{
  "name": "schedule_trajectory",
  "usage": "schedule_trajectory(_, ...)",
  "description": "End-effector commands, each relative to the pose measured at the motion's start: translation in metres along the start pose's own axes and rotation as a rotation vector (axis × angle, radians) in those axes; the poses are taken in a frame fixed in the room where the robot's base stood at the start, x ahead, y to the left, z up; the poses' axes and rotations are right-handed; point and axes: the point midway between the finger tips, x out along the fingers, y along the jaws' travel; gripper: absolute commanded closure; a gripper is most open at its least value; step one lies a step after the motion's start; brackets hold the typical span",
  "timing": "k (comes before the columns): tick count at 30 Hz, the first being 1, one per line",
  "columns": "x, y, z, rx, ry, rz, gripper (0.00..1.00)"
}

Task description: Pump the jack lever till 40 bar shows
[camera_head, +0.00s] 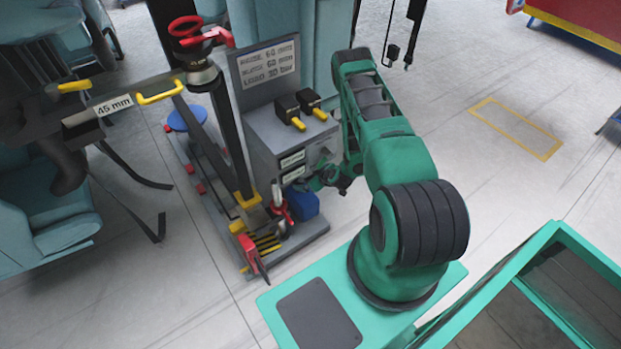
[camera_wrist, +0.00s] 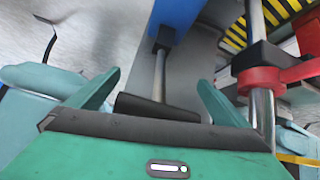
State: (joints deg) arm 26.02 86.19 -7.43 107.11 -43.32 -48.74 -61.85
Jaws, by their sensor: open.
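The jack pump is a blue block (camera_head: 304,204) low beside the grey cabinet; its blue end also shows at the top of the wrist view (camera_wrist: 178,14). The jack lever, a thin grey rod (camera_wrist: 160,75) with a black grip (camera_wrist: 150,106), runs from that block toward me. My gripper (camera_wrist: 158,95) is open, with the black grip lying between its two green fingers, nearer the palm. I cannot tell if either finger touches it. In the head view my gripper (camera_head: 322,181) is by the cabinet's lower front, and the lever is hidden. I see no readable pressure value.
The grey cabinet (camera_head: 270,130) has two black switches with yellow levers (camera_head: 298,123), small unreadable labels and a sign (camera_head: 267,64) whose last line seems to read 30 bar. A steel post with a red collar (camera_wrist: 262,80) stands right of my gripper. A "45 mm" label (camera_head: 113,105) hangs left.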

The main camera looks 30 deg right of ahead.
Motion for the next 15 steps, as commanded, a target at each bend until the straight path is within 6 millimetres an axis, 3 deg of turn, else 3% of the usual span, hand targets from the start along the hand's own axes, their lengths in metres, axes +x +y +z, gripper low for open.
schedule_trajectory(9, 0.0020, 0.0005, 0.0002, 0.000, -0.001, 0.000, 0.02)
schedule_trajectory(15, 0.0018, 0.0004, 0.0002, 0.001, -0.001, 0.000, 0.50)
